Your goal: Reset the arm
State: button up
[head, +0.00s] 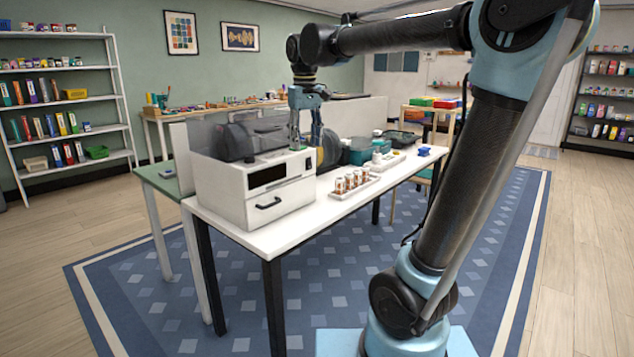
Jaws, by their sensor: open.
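My arm rises from its base at the lower right, bends at the top right, and reaches left over the white table (300,226). My gripper (306,145) hangs at the far end of the arm, pointing down. It is open, with nothing seen between its fingers. It appears above or beside the right end of the white machine (225,196); I cannot tell the exact gap to the things behind it.
The machine has a dark display and a drawer handle. A tray (356,191) of several small brown-and-white containers stands right of it. Teal containers (362,152) and a blue item (424,151) sit farther back. Shelves (70,98) line the left wall. Open floor surrounds the blue rug (350,262).

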jog(key=s+d+f+m, duration=0.3)
jog(key=s+d+f, duration=0.6)
jog(key=d+f, duration=0.45)
jog(key=s+d+f+m, duration=0.1)
jog(key=s+d+f, duration=0.3)
jog(key=f, duration=0.3)
jog(key=s+d+f+m+t, duration=0.1)
jog(key=s+d+f+m, duration=0.1)
jog(key=s+d+f, duration=0.3)
notch_tip(320, 180, down, 3)
jog(key=shift+s+d+f, duration=0.15)
jog(key=shift+s+d, duration=0.05)
jog(key=shift+s, duration=1)
jog(key=shift+w+f, duration=0.2)
jog(key=shift+w, duration=0.25)
